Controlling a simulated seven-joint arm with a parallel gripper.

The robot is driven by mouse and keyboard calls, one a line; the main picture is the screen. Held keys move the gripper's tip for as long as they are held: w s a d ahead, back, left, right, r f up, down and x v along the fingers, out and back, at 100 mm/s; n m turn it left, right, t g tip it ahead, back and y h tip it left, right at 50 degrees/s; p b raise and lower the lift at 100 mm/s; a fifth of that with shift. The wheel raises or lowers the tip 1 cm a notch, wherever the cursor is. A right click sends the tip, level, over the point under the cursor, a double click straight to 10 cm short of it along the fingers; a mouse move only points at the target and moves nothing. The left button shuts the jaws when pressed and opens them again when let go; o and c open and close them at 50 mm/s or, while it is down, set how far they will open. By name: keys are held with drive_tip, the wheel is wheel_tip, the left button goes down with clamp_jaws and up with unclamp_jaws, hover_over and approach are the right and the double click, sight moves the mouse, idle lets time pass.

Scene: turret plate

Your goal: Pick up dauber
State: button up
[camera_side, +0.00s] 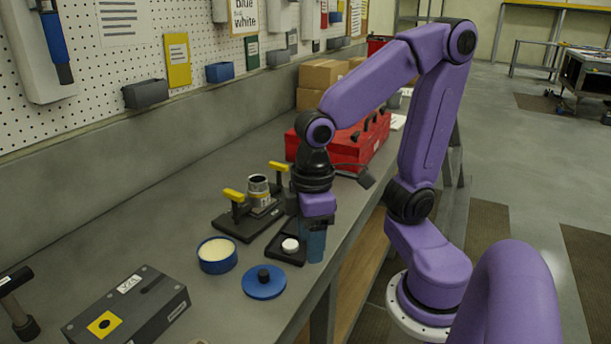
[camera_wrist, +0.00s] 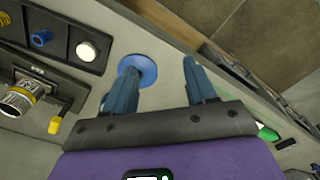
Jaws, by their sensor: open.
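No label marks the dauber. The likeliest match is a flat blue disc with a black knob (camera_side: 264,282), lying on the bench beside a blue tub of cream-coloured stuff (camera_side: 217,255). In the wrist view the blue disc (camera_wrist: 146,63) shows just beyond my left finger, and its knob is not visible. My gripper (camera_side: 315,253) hangs over the bench's front side, to the right of the disc and close to a small black tray. In the wrist view my gripper (camera_wrist: 161,70) has its two blue fingers well apart, with nothing between them.
The black tray (camera_wrist: 66,52) holds a white round piece (camera_side: 290,245) and other small parts. A clamp fixture with yellow handles (camera_side: 237,221) stands behind it. A red toolbox (camera_side: 345,153) is at the back and a dark grey box (camera_side: 125,309) at the front left.

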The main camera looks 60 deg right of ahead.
drive_tip(key=w+d+r+m, duration=0.3)
drive_tip(key=w+d+m, duration=0.3)
drive_tip(key=w+m, duration=0.3)
drive_tip(key=w+d+r+m, duration=0.3)
drive_tip(key=w+d+m, duration=0.35)
drive_tip(key=w, duration=0.45)
drive_tip(key=w+d+r+m, duration=0.1)
drive_tip(key=d+r+m, duration=0.2)
drive_tip(key=d+m, duration=1.6)
drive_tip(key=d+f+n, duration=0.2)
drive_tip(key=f, duration=0.1)
drive_tip(key=d+f+n, duration=0.2)
drive_tip(key=f, duration=0.2)
drive_tip(key=d+f+n, duration=0.2)
drive_tip(key=f, duration=0.2)
drive_tip(key=shift+f, duration=0.25)
drive_tip(key=shift+n, duration=0.25)
drive_tip(key=shift+d+f, duration=0.25)
drive_tip(key=shift+f, duration=1.15)
drive_tip(key=shift+d+f, duration=0.2)
drive_tip(key=shift+f, duration=1.15)
clamp_jaws()
